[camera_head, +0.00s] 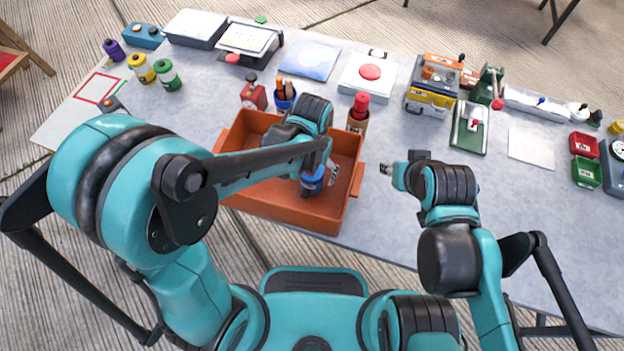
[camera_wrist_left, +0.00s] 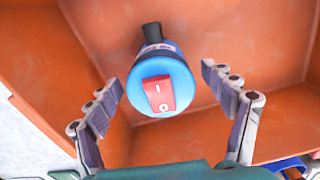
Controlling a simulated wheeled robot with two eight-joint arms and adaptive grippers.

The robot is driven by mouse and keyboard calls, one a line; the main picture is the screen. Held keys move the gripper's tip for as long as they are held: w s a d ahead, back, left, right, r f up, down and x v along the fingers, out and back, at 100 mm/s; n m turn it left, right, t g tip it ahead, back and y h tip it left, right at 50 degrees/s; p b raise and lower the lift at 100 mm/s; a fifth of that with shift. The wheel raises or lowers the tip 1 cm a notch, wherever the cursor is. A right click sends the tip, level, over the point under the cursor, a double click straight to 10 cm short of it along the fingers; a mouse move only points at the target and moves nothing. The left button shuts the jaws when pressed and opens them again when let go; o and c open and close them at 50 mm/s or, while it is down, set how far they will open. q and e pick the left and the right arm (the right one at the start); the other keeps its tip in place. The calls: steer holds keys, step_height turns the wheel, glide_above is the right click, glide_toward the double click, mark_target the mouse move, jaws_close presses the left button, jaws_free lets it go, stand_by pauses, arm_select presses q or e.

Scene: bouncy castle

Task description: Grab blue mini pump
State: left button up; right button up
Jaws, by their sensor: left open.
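The blue mini pump (camera_head: 313,183) is in the orange crate (camera_head: 290,213), partly hidden by my left gripper in the head view. In the left wrist view the pump (camera_wrist_left: 182,72) shows a round blue end with a red rocker switch and a black nozzle beyond it. My left gripper (camera_head: 320,168) is over the crate. Its open fingers (camera_wrist_left: 163,88) are on either side of the pump, with gaps visible on both sides. My right gripper (camera_head: 387,171) is to the right of the crate, small and seen from behind; its jaw state is unclear.
A blue cup with tools (camera_head: 284,100) and a holder with a red top (camera_head: 358,112) stand behind the crate. A yellow-grey toolbox (camera_head: 432,100) is farther right. The grey table (camera_head: 400,235) is clear right of the crate.

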arm_select(q)
steer(key=shift+f, duration=0.85)
steer(key=shift+r, duration=0.1)
steer(key=shift+c, duration=0.6)
steer(key=c, duration=1.5)
steer(key=shift+r, duration=0.1)
